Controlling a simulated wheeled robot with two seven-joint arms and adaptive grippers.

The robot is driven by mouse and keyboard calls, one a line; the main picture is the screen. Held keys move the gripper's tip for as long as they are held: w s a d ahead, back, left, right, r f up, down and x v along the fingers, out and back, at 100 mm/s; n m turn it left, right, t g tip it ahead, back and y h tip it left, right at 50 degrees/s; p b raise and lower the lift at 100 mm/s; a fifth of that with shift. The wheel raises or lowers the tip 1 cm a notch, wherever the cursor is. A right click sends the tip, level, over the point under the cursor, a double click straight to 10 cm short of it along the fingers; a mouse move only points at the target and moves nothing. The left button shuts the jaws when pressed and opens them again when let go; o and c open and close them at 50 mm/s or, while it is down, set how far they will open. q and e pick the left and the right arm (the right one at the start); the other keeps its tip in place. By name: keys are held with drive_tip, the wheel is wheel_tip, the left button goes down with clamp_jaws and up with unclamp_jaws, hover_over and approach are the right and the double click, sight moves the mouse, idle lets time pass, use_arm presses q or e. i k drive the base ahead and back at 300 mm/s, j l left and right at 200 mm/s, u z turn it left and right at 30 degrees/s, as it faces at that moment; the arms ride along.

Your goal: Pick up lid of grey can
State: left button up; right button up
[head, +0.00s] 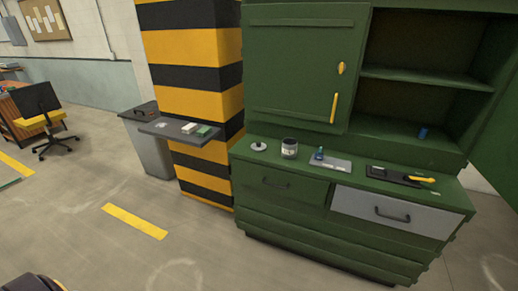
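A small grey can (289,148) with a pale label stands upright on the left part of the green cabinet's worktop. Its top looks dark, and I cannot tell whether it is open. A small pale round disc with a raised middle, which looks like a lid (258,147), lies flat on the worktop to the left of the can, apart from it. Neither of my grippers shows in the head view.
A grey tray (338,166) with a blue bottle (319,154) is right of the can. Further right is a dark tray with a yellow tool (415,178). A striped pillar (195,75) stands left of the green cabinet (285,215). The floor in front is clear.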

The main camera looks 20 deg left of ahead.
sight(257, 147)
drive_tip(key=i+u, duration=0.45)
drive_tip(key=i, duration=0.65)
